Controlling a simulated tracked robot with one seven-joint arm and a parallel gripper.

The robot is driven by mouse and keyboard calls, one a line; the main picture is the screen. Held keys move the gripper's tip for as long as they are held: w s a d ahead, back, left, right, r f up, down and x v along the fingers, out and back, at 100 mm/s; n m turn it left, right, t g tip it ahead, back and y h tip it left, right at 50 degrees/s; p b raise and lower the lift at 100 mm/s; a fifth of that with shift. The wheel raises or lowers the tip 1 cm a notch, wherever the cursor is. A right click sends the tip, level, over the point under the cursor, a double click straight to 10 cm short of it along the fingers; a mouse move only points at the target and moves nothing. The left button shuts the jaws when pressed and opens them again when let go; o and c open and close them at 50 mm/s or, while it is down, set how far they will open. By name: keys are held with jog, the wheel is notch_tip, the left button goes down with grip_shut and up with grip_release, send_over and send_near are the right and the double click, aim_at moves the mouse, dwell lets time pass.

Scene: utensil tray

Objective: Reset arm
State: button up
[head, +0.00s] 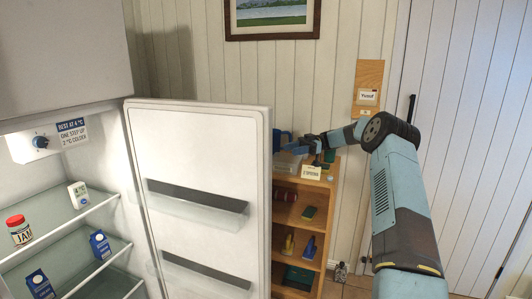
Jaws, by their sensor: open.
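My arm reaches in from the lower right and bends left at a dark elbow. My gripper (298,146) is at its far end in the head view, small and dark, above the top of a wooden shelf unit (331,185) and just right of the open fridge door's (210,195) outer edge. The gripper is open. I see nothing clearly held in it. Its fingertips are hard to make out against the blue and grey things behind.
The open fridge at left holds a red-lidded jam jar (20,230), a white carton (78,195) and blue cartons (100,245) on glass shelves. A small sign (311,172) stands on the shelf unit. A panelled door (460,120) is at right.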

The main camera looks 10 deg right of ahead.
jog(key=w+a+r+m+t, duration=0.2)
jog(key=a+r+t, duration=0.5)
jog(key=r, duration=0.2)
jog(key=w+a+r+m+t, duration=0.25)
jog(key=a+r+t, duration=0.4)
jog(key=r, duration=0.35)
jog(key=s+r+m+t+h, duration=0.6)
jog(key=r+m+t+h, duration=0.2)
jog(key=r+t, duration=0.1)
jog(key=s+d+f+m+g+h, duration=0.15)
jog(key=s+d+m+h, duration=0.3)
jog(key=s, duration=0.65)
jog(key=s+d+f+m+g+h, duration=0.1)
jog(key=s+d+f+m+h, duration=0.15)
jog(key=s+d+h, duration=0.55)
jog(key=s+a+f+m+g+y, duration=0.1)
jog(key=s+f, duration=0.4)
jog(key=s, duration=0.5)
jog(key=s+a+f+m+g+y, duration=0.1)
jog(key=s+f+g, duration=0.3)
jog(key=s, duration=0.6)
jog(key=s+a+f+m+g+y, duration=0.1)
jog(key=s+f+g+y, duration=0.1)
jog(key=s+f, duration=0.4)
jog(key=s, duration=0.4)
jog(key=shift+s+a, duration=0.25)
